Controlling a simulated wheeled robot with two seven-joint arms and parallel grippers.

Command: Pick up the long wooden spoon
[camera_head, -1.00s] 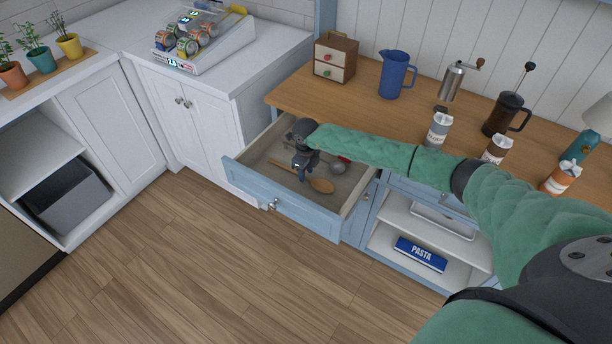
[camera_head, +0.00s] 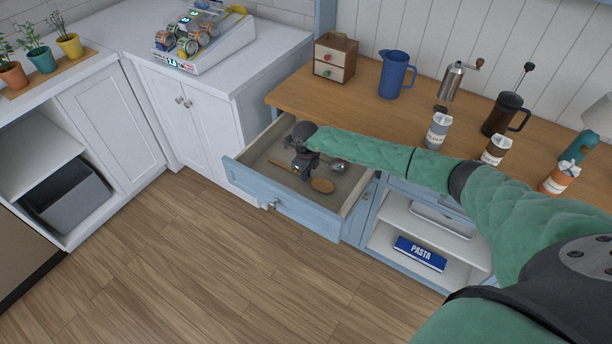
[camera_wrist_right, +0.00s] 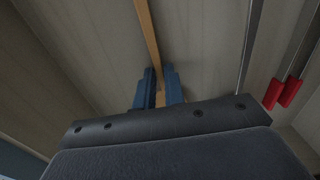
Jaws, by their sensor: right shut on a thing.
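The long wooden spoon (camera_head: 321,185) lies in the open drawer (camera_head: 262,188), its round bowl towards the right and its handle running left under my right gripper. My right gripper (camera_head: 302,173) is down in the drawer, shut on the spoon's handle. In the right wrist view the blue fingertips (camera_wrist_right: 158,92) close on both sides of the pale wooden handle (camera_wrist_right: 148,30). The far part of the handle runs up out of that view. My left gripper is not in view.
A metal ladle (camera_head: 338,167) lies in the drawer behind the spoon. Red-handled utensils (camera_wrist_right: 282,93) lie beside it in the right wrist view. The drawer walls surround my gripper. The wooden counter (camera_head: 375,118) is above, behind the drawer.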

